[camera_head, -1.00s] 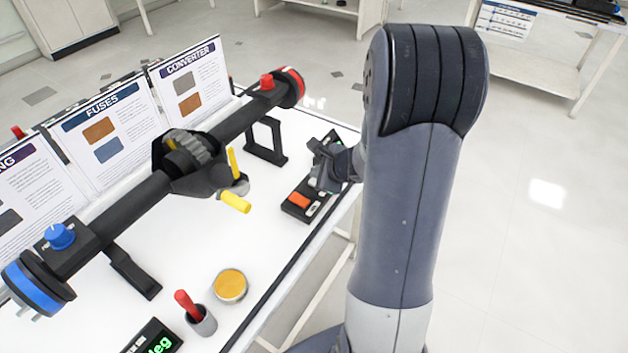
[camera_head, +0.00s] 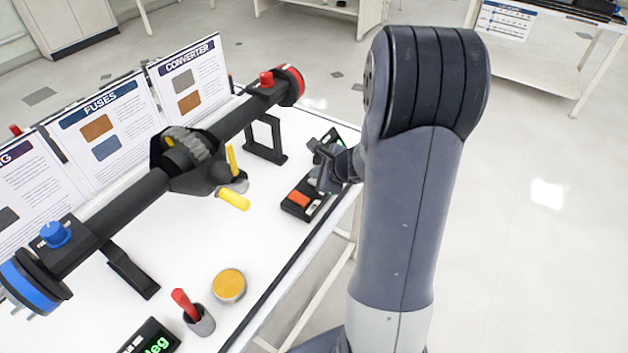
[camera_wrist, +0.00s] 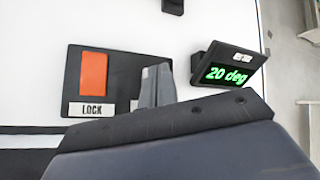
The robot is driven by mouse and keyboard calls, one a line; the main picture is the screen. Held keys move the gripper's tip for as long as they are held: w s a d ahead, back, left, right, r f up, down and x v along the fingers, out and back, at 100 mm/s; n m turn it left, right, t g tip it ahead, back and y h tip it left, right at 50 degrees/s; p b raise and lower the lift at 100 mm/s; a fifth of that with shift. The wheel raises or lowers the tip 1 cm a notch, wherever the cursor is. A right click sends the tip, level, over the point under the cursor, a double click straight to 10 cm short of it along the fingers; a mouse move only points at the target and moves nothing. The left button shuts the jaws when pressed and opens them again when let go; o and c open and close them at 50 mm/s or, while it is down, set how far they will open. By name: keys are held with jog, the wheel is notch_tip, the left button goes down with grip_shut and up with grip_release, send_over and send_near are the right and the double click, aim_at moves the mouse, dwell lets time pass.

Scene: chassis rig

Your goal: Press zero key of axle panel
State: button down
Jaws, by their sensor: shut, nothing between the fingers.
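The black axle panel (camera_head: 293,208) lies on the white table near its right edge, and it also shows in the wrist view (camera_wrist: 73,62). It carries an orange key (camera_wrist: 94,73) above a white LOCK label (camera_wrist: 92,109). My gripper (camera_wrist: 154,78) is shut and empty, over the panel's right part, just right of the orange key. Its fingers hide what lies beneath, so I see no zero key and cannot tell whether the tips touch anything. A tilted display (camera_wrist: 229,74) right of the panel reads 20 deg in green.
The black axle (camera_head: 120,205) with yellow-ended levers stands left of my gripper. A black support frame (camera_head: 266,140) stands just left of the panel. A red-handled tool in a grey cup (camera_head: 201,322) and a round amber-topped tin (camera_head: 229,285) stand nearer the front.

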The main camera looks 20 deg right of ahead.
jog(key=shift+f+b, duration=0.45)
jog(key=shift+b, duration=0.15)
dwell(0.6)
dwell(0.3)
jog(key=shift+r+p, duration=0.75)
jog(key=shift+r, duration=0.15)
jog(key=shift+r+p, duration=2.1)
jog(key=shift+r, duration=0.4)
jog(key=shift+f, duration=0.1)
